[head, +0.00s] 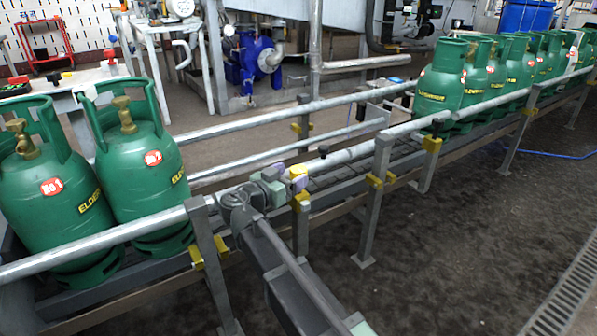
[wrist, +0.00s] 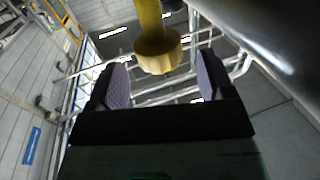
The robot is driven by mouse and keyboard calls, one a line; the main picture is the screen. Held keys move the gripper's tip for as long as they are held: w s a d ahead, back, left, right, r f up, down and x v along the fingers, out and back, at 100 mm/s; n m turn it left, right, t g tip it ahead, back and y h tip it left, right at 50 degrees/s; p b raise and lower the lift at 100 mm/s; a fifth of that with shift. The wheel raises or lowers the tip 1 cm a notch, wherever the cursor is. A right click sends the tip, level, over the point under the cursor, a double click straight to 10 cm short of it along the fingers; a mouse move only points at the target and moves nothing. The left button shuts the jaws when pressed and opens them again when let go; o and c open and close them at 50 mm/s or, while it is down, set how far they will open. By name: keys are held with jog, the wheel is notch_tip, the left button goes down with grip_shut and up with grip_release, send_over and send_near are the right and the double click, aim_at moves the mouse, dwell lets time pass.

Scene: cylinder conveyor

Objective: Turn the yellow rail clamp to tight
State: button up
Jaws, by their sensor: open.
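The yellow rail clamp (head: 298,171) is at the near guide rail, in the middle of the head view. In the wrist view its ribbed yellow knob (wrist: 158,55) hangs on a yellow stem at the top centre. My gripper (head: 287,178) is at the clamp, with its purple pads apart. In the wrist view my open gripper (wrist: 164,72) has one finger on each side of the knob, with a visible gap on both sides. The knob appears level with the fingertips. No turn marking on the clamp is readable.
Two green gas cylinders (head: 132,165) stand on the conveyor at left. A row of several more cylinders (head: 440,85) stands at upper right. The conveyor between them is empty. Grey posts (head: 381,165) with yellow brackets stand along the near rail (head: 345,153).

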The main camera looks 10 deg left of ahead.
aim_at(293, 175)
jog(key=x, duration=0.3)
jog(key=shift+w+d, duration=0.2)
jog(key=shift+c, duration=0.4)
jog(key=c, duration=0.8)
jog(key=shift+c, duration=0.2)
